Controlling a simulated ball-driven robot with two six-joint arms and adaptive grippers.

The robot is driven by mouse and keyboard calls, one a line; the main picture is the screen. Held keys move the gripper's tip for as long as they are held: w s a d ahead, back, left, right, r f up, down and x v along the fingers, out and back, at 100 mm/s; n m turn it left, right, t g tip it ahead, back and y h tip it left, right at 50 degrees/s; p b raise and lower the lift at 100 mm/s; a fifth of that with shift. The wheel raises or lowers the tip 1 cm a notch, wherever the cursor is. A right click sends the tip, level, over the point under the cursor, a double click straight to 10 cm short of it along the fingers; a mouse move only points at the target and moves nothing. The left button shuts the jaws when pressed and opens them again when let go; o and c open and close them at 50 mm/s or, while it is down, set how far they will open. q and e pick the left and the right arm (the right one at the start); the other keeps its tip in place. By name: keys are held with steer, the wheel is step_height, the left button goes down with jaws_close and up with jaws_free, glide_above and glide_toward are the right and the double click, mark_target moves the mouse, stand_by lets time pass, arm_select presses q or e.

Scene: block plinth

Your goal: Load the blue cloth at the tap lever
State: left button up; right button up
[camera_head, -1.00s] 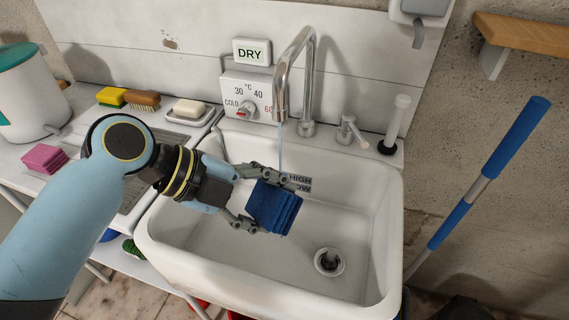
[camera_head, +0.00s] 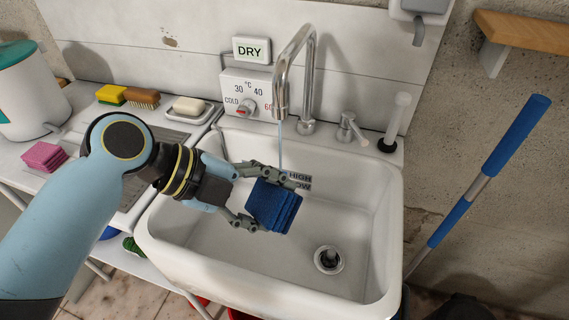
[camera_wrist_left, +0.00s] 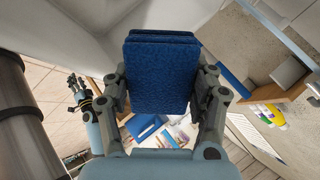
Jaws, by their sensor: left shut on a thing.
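My left gripper (camera_head: 262,202) is shut on the folded blue cloth (camera_head: 274,206) and holds it over the sink basin, below the spout. In the left wrist view the cloth (camera_wrist_left: 160,75) sits between both fingers of the left gripper (camera_wrist_left: 163,85). A thin stream of water (camera_head: 281,145) falls from the tap spout (camera_head: 281,92) toward the cloth's upper edge; whether it lands on the cloth or behind it I cannot tell. The tap lever (camera_head: 349,130) stands on the sink's back ledge, right of the spout. My right gripper is not in the head view.
The white sink (camera_head: 345,270) has an open drain (camera_head: 328,259). A temperature dial (camera_head: 245,108) and a DRY sign (camera_head: 252,50) are behind. A plunger (camera_head: 394,125) stands at the back right. Soap (camera_head: 189,107), a sponge (camera_head: 111,95), a brush (camera_head: 143,99) and pink cloths (camera_head: 44,156) lie left.

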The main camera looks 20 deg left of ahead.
arm_select(q)
steer(key=shift+s+r+p, duration=0.35)
steer(key=shift+r+p, duration=0.05)
steer(key=shift+p, duration=0.05)
steer(key=s+r+p, duration=0.1)
steer(key=s, duration=0.1)
steer(key=s+r+p, duration=0.2)
steer(key=shift+s+r, duration=0.1)
steer(key=shift+s, duration=0.1)
stand_by(0.4)
